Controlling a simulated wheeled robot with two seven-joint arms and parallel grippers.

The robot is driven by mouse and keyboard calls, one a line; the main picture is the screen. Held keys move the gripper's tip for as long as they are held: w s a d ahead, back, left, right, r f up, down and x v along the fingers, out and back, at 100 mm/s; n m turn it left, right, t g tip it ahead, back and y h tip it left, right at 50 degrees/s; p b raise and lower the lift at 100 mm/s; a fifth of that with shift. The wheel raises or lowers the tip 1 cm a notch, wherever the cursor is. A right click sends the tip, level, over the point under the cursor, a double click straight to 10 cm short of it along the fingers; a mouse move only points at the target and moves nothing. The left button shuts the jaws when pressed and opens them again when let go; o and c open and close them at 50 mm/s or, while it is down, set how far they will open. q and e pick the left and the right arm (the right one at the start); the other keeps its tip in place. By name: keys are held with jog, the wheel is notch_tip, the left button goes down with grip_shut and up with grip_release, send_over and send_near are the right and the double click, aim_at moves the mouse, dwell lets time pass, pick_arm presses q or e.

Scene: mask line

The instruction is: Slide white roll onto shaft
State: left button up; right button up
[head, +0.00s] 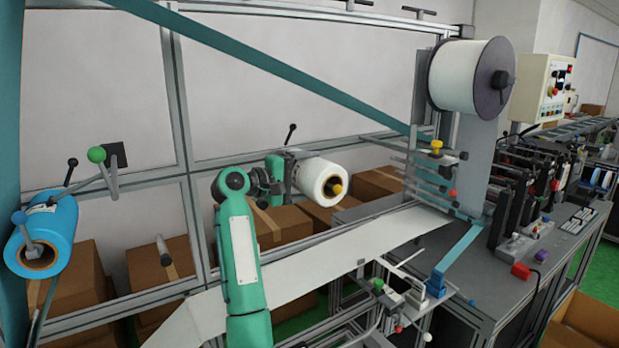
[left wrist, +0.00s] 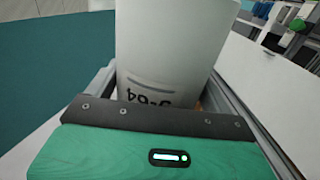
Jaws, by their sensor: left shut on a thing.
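The white roll (head: 318,177) is in the middle of the head view, with its brown core opening facing the camera. A yellow knob (head: 337,188) shows at that opening; I cannot tell how far the shaft behind it runs inside the core. My left gripper (head: 290,172) is shut on the roll from its left side, above the white web. In the left wrist view the white roll (left wrist: 175,45) fills the space between the fingers, with dark print near the palm. My right gripper is not in view.
A blue roll (head: 45,235) hangs at the left. A large white reel (head: 465,75) is high on the right. The white web (head: 350,245) runs below my gripper. Frame rails and a black-knobbed lever (head: 291,130) stand close behind; cardboard boxes (head: 280,222) are beyond.

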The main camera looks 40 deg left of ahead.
pick_arm(q)
jog(key=shift+a+r, duration=0.1)
jog(key=shift+a, duration=0.05)
jog(key=shift+w+a, duration=0.3)
jog(key=shift+a, duration=0.45)
jog(key=shift+w+a, duration=0.35)
jog(key=shift+a, duration=0.4)
jog(key=shift+w+a, duration=0.3)
jog(key=shift+a, duration=0.45)
jog(key=shift+w+a+p, duration=0.2)
jog(key=shift+a+p, duration=0.1)
jog(key=shift+a, duration=0.1)
jog(key=shift+f, duration=0.55)
jog(key=o, duration=1)
jog(key=shift+o, duration=0.2)
jog(key=shift+s+f+b, duration=0.1)
jog(key=shift+b, duration=0.2)
